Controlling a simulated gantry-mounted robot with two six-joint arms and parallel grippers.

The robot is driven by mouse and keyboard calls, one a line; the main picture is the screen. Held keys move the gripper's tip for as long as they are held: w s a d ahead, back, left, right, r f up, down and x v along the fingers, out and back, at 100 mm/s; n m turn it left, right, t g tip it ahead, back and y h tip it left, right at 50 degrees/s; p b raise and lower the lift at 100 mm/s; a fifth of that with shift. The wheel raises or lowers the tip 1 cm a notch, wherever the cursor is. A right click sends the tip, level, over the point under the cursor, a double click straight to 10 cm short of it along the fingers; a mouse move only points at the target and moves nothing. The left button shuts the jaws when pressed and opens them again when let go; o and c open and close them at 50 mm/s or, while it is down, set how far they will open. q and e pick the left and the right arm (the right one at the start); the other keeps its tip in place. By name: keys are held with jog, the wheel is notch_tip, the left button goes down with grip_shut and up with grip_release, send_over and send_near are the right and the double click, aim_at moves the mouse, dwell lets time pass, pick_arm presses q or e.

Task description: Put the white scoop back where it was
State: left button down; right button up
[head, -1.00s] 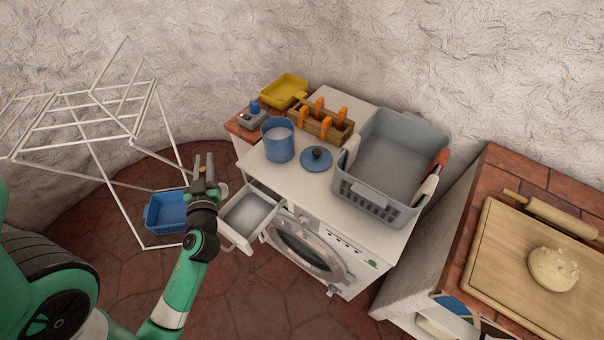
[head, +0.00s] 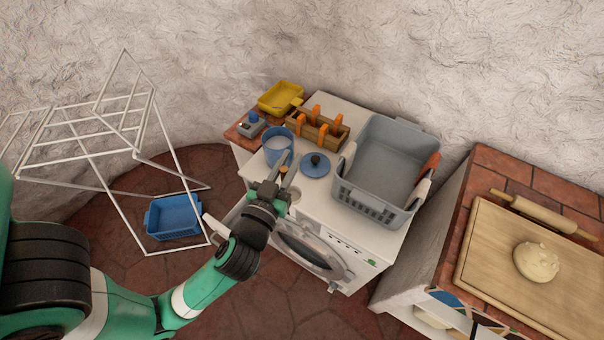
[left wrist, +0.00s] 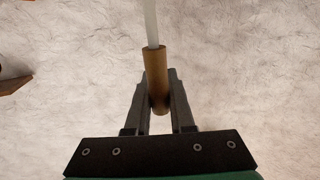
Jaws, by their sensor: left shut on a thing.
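My left gripper (head: 286,162) is over the front left part of the washing machine top, close to the blue canister. In the left wrist view, its fingers (left wrist: 158,88) are shut on the brown handle of the white scoop (left wrist: 155,75). A white shaft (left wrist: 150,22) runs from the handle out of the top of that view, so the bowl is not seen there. The blue canister (head: 274,136) stands upright and uncovered, with pale contents. Its blue lid (head: 307,168) lies beside it. The open washer drawer (head: 222,216) is largely hidden by my left arm. My right gripper is not in view.
A grey laundry basket (head: 376,208) fills the right of the washer top. A wooden caddy (head: 303,129) with orange-topped items and a yellow tray (head: 276,101) stand behind. A drying rack (head: 85,152) and blue basket (head: 172,224) are at left.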

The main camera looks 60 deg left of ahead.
pick_arm(q)
jog(key=w+a+f+b, duration=0.4)
jog(key=w+a+f, duration=0.3)
jog(key=a+f, duration=0.4)
jog(key=shift+w+f, duration=0.4)
jog(key=shift+f, duration=0.45)
jog(key=shift+f+b, duration=0.25)
jog(key=shift+b, duration=0.2)
jog(key=c, duration=0.8)
grip_release()
jog(key=shift+r, duration=0.1)
jog(key=shift+r, duration=0.1)
